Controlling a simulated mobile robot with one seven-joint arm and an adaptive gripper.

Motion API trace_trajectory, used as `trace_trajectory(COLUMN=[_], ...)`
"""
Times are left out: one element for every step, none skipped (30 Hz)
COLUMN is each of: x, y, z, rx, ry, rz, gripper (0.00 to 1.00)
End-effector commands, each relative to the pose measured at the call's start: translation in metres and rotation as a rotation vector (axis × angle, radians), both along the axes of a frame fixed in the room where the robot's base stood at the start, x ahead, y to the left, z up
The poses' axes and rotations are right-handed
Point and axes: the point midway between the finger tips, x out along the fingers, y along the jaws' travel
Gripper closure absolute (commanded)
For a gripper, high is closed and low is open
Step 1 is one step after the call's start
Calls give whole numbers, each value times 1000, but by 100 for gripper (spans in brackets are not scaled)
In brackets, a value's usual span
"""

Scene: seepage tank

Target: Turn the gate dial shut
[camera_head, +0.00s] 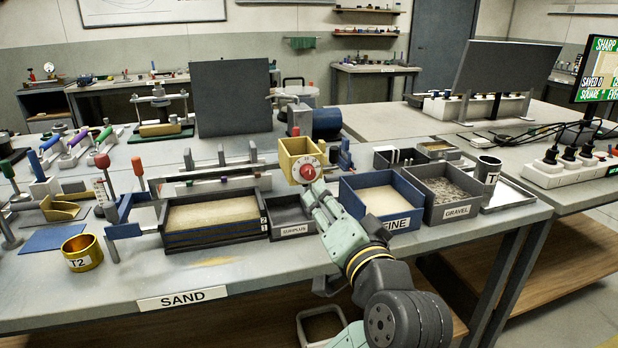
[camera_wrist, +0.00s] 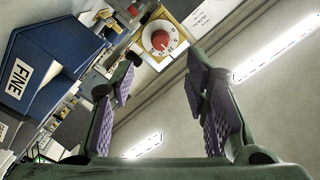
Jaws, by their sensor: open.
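The gate dial (camera_head: 307,172) is a red knob on a white scale plate, on the front of a yellow hopper box (camera_head: 290,152) above the bench. In the wrist view the dial (camera_wrist: 160,40) faces me, with numbers around the red knob. My gripper (camera_head: 312,192) is just below and in front of the dial in the head view. In the wrist view my gripper (camera_wrist: 165,75) is open, its two purple-padded fingers apart and empty. The dial lies beyond the fingertips, between them and slightly left. I see no contact.
Below the hopper stand the SURPLUS tray (camera_head: 293,231), the sand tray (camera_head: 215,216), the blue FINE bin (camera_head: 352,207) and the GRAVEL bin (camera_head: 457,213). A brass T2 cup (camera_head: 82,252) stands at left. A dark panel (camera_head: 232,97) rises behind.

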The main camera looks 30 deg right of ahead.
Motion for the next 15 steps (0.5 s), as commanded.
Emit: trace_trajectory(x=[4, 8, 14, 19, 24, 32, 38, 44, 52, 57, 63, 70, 75, 79, 84], y=[-1, -1, -2, -3, -4, -6, -8, -9, -10, -12, -13, -15, -16, -17, -19], z=[0, 0, 0, 0, 1, 1, 1, 1, 0, 1, 1, 1, 1, 1, 1], rx=[3, 3, 3, 2, 3, 3, 3, 2, 2, 2, 2, 1, 1, 1, 1], ry=[4, 4, 4, 5, 4, 4, 4, 4, 5, 3, 4, 3, 3, 3, 3], rz=[3, 4, 4, 5, 5, 5, 6, 6, 6, 5, 6, 5, 5, 4, 4], gripper=[57, 57, 57, 57, 57, 57, 57, 57, 57, 57, 57, 57, 57, 57, 57])
